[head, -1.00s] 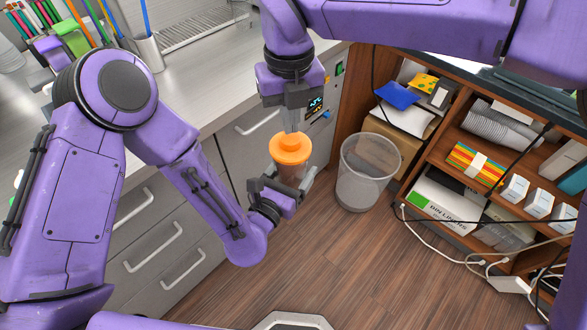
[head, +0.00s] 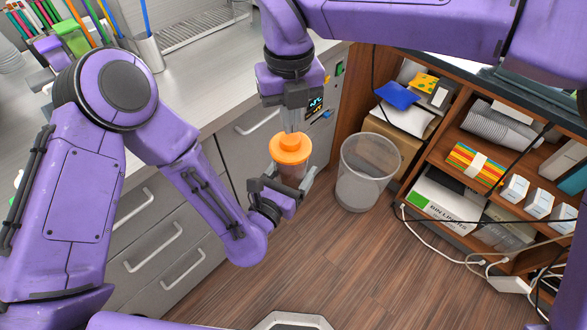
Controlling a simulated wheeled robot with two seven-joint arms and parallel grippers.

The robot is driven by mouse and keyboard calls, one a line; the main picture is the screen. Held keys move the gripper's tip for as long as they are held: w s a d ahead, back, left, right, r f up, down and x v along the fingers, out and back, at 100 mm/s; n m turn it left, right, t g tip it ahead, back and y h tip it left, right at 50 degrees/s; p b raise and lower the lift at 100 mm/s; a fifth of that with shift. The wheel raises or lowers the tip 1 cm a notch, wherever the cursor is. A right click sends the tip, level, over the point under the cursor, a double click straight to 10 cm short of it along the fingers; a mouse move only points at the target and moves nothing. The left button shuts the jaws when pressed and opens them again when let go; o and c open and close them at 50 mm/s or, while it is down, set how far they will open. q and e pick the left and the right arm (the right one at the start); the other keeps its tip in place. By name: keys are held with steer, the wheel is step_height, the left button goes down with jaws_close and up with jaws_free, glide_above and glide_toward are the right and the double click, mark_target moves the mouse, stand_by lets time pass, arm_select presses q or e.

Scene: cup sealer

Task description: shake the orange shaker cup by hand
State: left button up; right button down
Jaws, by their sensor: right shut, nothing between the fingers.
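The orange shaker cup (head: 290,150) is upright in front of the grey drawers, with an orange lid and a see-through lower body. My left gripper (head: 292,183) comes in from below left and is shut around the cup's lower body, holding it above the floor. My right gripper (head: 291,126) points down from above, shut and empty. Its fingertips are right at the small cap on top of the lid; I cannot tell whether they touch it. The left fingers hide part of the cup's lower body.
Behind are the counter (head: 185,98) and drawers (head: 150,210). A brown shelf (head: 437,152) with boxes and loose cables is at right. The floor in front is mostly clear.

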steer(key=shift+f, duration=0.8)
stand_by(0.7)
